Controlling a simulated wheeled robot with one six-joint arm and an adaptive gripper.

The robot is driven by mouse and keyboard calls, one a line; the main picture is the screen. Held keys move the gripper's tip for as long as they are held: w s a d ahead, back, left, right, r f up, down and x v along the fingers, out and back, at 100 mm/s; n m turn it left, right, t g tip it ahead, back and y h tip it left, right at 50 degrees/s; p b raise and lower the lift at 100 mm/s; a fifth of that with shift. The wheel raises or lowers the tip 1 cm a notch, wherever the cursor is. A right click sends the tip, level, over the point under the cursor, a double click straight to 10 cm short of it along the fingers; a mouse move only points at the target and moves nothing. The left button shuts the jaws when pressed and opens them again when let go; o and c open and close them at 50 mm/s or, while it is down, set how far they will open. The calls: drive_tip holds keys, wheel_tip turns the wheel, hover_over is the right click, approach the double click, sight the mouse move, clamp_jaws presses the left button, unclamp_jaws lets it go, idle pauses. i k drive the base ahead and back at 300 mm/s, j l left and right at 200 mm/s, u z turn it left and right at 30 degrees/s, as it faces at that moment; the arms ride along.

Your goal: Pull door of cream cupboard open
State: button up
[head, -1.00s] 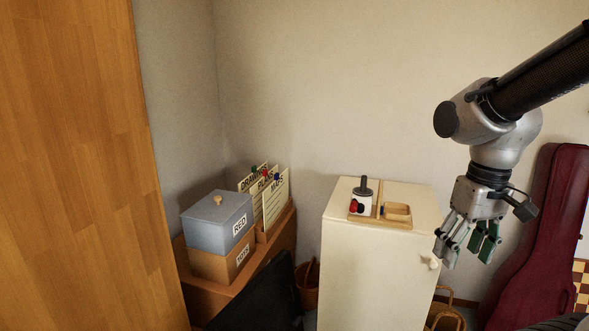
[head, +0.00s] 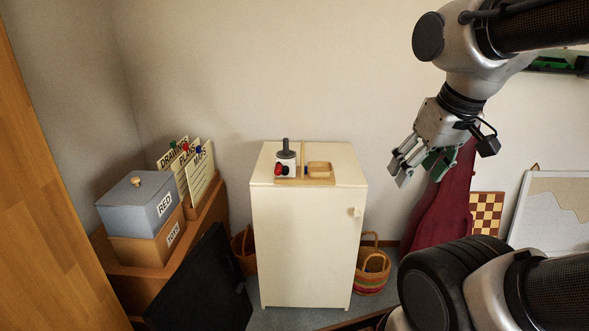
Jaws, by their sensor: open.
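The cream cupboard (head: 305,240) stands against the back wall in the middle of the head view. Its front door looks closed, with a small pale knob (head: 355,212) near the upper right edge of the front. My gripper (head: 415,170) is open and empty, to the right of the cupboard and higher in the picture than the knob. It is apart from the cupboard, with its fingers pointing down. Nothing hides the knob.
A wooden tray (head: 305,181) with small items lies on the cupboard. Baskets (head: 372,270) stand on both sides. A black folder (head: 205,285) leans at left, near stacked boxes (head: 138,205). A dark red case (head: 437,215) stands at right. Floor before the cupboard is partly visible.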

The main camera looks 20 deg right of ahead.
sight(307, 239)
drive_tip(key=l, duration=0.7)
drive_tip(key=k+l, duration=0.15)
drive_tip(key=l, duration=0.55)
